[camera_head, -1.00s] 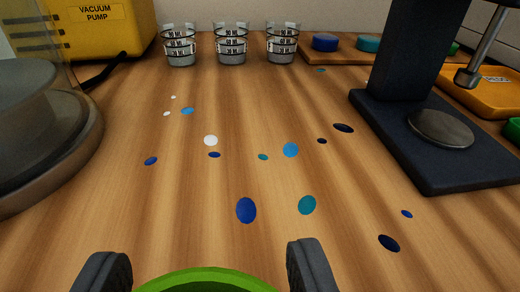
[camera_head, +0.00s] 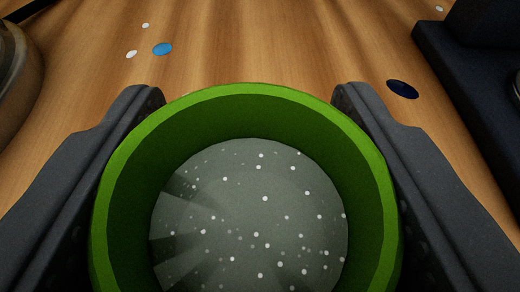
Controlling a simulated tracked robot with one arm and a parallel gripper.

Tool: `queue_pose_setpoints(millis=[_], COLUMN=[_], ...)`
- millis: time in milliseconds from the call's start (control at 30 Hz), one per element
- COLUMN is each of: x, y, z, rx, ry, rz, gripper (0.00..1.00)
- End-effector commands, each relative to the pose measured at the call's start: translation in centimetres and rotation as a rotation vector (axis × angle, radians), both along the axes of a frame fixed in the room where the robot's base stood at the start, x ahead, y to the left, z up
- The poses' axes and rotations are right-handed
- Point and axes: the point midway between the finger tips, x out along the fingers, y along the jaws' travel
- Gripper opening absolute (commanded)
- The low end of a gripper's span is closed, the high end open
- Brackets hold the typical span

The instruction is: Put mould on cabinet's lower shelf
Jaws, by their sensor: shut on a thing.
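The mould is a round green ring-walled cup (camera_head: 250,100) with a grey, white-speckled fill or floor inside (camera_head: 250,215). It fills the lower middle of the view, and its near edge is cut off by the bottom of the picture. My gripper (camera_head: 248,105) is shut on the mould, with one dark finger against its left side and one against its right. I cannot tell whether the mould touches the table. The cabinet and its lower shelf are not in view.
A wooden table (camera_head: 270,45) with blue and white spots lies beyond the mould. A dark stand base (camera_head: 465,90) is at the right. Part of a rounded object (camera_head: 18,75) shows at the left edge. The wood straight ahead is clear.

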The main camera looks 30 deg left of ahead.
Motion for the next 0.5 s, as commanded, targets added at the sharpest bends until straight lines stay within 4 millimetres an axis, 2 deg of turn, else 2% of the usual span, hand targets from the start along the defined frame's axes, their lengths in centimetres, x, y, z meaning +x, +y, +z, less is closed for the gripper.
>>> queue_pose_setpoints(millis=[200,500], x=[-0.1,-0.1], y=[0.1,0.1], z=[-3.0,-3.1], rx=[0.0,-0.001], ry=[0.003,0.0], rz=[0.001,0.001], gripper=[0.28,0.28])
